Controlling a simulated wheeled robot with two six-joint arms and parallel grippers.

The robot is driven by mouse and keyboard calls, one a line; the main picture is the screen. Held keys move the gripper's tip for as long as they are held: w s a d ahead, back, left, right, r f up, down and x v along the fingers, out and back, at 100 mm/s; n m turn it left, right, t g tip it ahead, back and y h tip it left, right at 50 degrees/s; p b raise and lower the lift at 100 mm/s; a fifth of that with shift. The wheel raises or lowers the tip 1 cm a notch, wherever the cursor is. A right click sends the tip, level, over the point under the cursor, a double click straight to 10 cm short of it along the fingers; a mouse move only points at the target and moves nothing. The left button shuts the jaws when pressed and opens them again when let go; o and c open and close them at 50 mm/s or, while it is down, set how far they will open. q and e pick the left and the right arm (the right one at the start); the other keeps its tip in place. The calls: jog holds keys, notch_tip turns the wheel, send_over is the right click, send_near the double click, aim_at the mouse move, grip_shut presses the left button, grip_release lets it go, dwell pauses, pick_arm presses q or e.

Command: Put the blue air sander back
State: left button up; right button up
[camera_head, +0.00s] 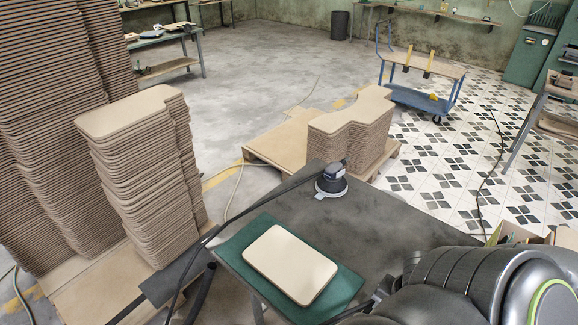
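The air sander (331,181), with a blue-grey body and a pale round pad, stands upright on the far part of the dark worktable (390,222). A dark hose runs from it to the left and down over the table edge. No gripper touches it. My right arm fills the lower right corner. Small dark parts at its near end, by the right edge of the green mat, may be my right gripper (376,297); whether it is open or shut does not show. My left gripper is not in view.
A cream board (290,264) with rounded corners lies on a green mat (240,245) on the worktable. Tall stacks of curved boards (140,165) stand at left, and a shorter stack (352,128) stands on a pallet behind the table. A blue cart (420,98) stands farther back.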

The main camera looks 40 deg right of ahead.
jog(key=shift+f+b, duration=0.45)
jog(key=shift+f, duration=0.05)
jog(key=o, duration=0.7)
jog(key=shift+o, duration=0.2)
jog(key=shift+s+r, duration=0.1)
jog(key=shift+r, duration=0.45)
notch_tip(320, 180, up, 11)
jog(key=p, duration=0.6)
jog(key=shift+s, duration=0.25)
jog(key=shift+a, duration=0.15)
